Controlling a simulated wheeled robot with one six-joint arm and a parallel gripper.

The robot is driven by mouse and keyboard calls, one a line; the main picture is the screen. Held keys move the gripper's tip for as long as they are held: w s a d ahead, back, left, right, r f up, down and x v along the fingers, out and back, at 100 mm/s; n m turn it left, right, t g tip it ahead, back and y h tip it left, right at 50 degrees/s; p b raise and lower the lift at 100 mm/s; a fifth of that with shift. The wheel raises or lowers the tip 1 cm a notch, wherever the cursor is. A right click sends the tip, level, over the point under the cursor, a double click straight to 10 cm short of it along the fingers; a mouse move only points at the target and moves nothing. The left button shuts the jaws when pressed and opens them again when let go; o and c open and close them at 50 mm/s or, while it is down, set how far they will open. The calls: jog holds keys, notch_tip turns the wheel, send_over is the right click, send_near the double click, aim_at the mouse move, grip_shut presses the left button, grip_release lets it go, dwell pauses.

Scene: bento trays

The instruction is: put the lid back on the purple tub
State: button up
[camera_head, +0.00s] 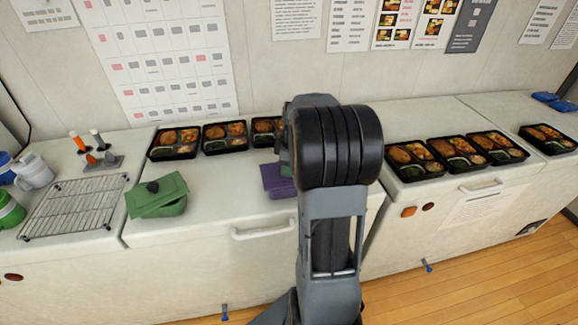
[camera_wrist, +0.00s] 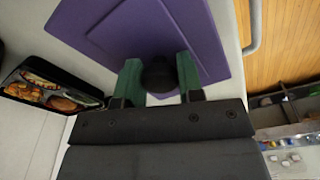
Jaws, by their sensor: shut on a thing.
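The purple lid (camera_wrist: 190,30) fills the upper part of the wrist view, with its dark round knob (camera_wrist: 158,70) in the middle. My gripper (camera_wrist: 157,80) has its green-tipped fingers on both sides of the knob and is shut on it. In the head view a purple shape (camera_head: 275,182) shows on the white freezer top, just left of my arm, which hides the rest. I cannot tell there where the lid ends and the purple tub begins, or whether the lid sits on the tub. My gripper is mostly hidden in the head view.
A green tub (camera_head: 160,206) with a tilted green lid (camera_head: 158,190) stands to the left, near a wire rack (camera_head: 75,205). Filled bento trays stand behind and to the right, one (camera_head: 174,143) at the back left. A freezer handle (camera_head: 264,230) juts out in front.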

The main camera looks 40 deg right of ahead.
jog(key=shift+f, duration=0.1)
dwell(0.8)
jog(key=o, duration=1.5)
jog(key=shift+r+p, duration=2.55)
jog(key=shift+r, duration=0.95)
grip_shut()
